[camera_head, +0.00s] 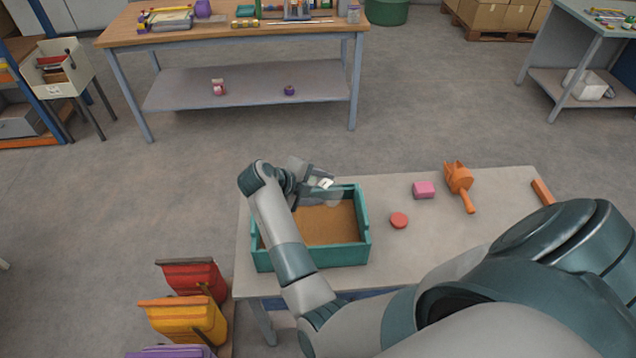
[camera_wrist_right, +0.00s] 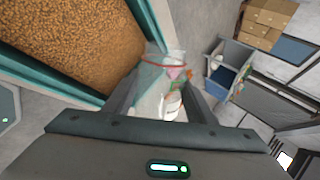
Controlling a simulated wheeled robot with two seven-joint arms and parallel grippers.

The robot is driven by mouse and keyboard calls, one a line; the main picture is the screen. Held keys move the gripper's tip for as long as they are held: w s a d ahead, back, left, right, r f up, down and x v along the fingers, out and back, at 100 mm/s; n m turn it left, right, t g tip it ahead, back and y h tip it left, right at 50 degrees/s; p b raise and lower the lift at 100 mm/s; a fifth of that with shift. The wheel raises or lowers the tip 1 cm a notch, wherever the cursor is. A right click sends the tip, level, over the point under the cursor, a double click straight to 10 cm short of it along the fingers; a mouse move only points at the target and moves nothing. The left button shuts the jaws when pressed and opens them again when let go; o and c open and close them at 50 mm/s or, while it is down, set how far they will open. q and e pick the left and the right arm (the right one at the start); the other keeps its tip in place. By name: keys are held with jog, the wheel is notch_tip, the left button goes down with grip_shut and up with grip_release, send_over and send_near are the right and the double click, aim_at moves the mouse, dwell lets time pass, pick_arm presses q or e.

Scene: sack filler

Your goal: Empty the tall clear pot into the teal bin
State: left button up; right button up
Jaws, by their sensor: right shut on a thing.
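The teal bin (camera_head: 312,257) stands on the near table, holding a layer of brown granular material. It also shows at upper left in the wrist view (camera_wrist_right: 62,75). My right gripper (camera_head: 322,184) is over the bin's back edge. It is shut on the tall clear pot (camera_head: 334,194), which is see-through and faint in the head view. In the wrist view the pot (camera_wrist_right: 165,68) sits between the fingers, with a red line around it, beside the bin's wall. I cannot tell its exact tilt or whether anything is in it. My left gripper is out of view.
On the table, right of the bin, are a red disc (camera_head: 399,220), a pink block (camera_head: 424,190), an orange tool-like object (camera_head: 459,187) and an orange bar (camera_head: 542,192). Red (camera_head: 191,277) and yellow (camera_head: 182,318) bins stand at the table's left. A wooden workbench (camera_head: 232,32) is behind.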

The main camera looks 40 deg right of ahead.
jog(key=shift+n, duration=0.3)
jog(key=shift+s+a+f, duration=0.3)
jog(key=shift+a+f, duration=0.3)
jog(key=shift+a, duration=0.15)
jog(key=shift+s+a+f, duration=0.3)
jog(key=shift+a+f, duration=0.3)
jog(key=shift+a, duration=0.15)
jog(key=f+g, duration=0.1)
jog(key=n+g, duration=0.1)
jog(key=f+n+g+h, duration=0.1)
jog(key=g, duration=0.1)
jog(key=shift+d+f+b, duration=0.25)
jog(key=shift+f+b, duration=0.05)
jog(key=shift+b, duration=0.05)
jog(key=w+a+r+n+t+b, duration=0.1)
jog(key=a+r+n+t+b, duration=0.3)
jog(key=a+n+t+b, duration=0.45)
jog(key=s+a+r+n+t+y+b, duration=0.5)
jog(key=s+a+r+n+b, duration=0.1)
jog(key=s+a+n, duration=0.1)
jog(key=shift+a+n, duration=0.35)
